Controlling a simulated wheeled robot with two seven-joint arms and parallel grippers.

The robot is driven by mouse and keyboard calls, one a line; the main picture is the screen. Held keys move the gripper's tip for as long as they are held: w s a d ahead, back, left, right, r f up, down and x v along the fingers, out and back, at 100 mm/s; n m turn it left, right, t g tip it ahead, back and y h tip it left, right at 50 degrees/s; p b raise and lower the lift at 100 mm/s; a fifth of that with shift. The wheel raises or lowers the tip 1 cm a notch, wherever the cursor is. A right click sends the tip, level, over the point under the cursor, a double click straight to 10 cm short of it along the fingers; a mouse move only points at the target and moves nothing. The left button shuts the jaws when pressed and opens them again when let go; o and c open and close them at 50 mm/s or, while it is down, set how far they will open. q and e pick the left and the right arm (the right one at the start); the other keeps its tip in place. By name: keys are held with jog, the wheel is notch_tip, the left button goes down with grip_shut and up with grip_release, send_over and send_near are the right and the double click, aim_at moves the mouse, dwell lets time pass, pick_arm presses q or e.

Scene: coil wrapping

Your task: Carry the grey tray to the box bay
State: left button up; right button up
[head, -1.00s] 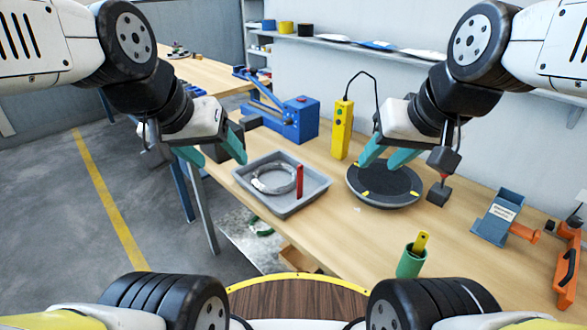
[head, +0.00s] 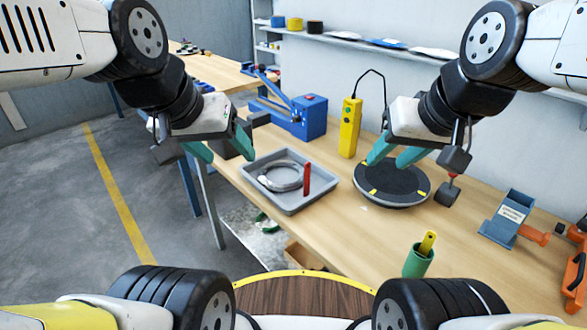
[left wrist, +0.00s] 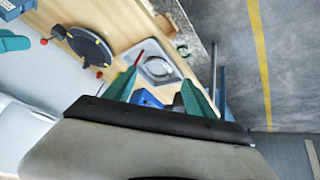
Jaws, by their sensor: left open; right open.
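The grey tray (head: 290,203) lies on the workbench near its left end. A grey-white coil (head: 281,177) and an upright red piece (head: 307,180) are in it. The tray also shows in the left wrist view (left wrist: 178,79), beyond the fingertips. My left gripper (head: 222,152) is open and empty, up and left of the tray, apart from it. My right gripper (head: 393,157) is open and empty over the back edge of the black round turntable (head: 398,187); I cannot tell whether it touches it. I cannot make out a box bay.
A blue press (head: 305,118) and a yellow control box (head: 349,127) stand behind the tray. A green cup (head: 418,262) stands near the front edge. A blue dispenser (head: 508,218) and an orange tool (head: 576,262) are at the right. Bare bench lies between tray and cup.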

pick_arm(q)
jog(key=shift+c, duration=0.2)
jog(key=c, duration=0.3)
jog(key=shift+w, duration=0.4)
jog(key=c, duration=0.4)
jog(key=w, duration=0.1)
jog(key=w+m+g, duration=0.1)
jog(key=w, duration=0.1)
jog(key=shift+f, duration=0.2)
grip_shut()
jog(key=m+g+y, duration=0.2)
jog(key=m+g, duration=0.3)
jog(key=m, duration=0.2)
send_over(271, 188)
jog(key=s, duration=0.2)
notch_tip(271, 188, down, 18)
notch_tip(271, 188, down, 9)
jog(key=shift+d+f, duration=0.1)
jog(key=shift+d, duration=0.05)
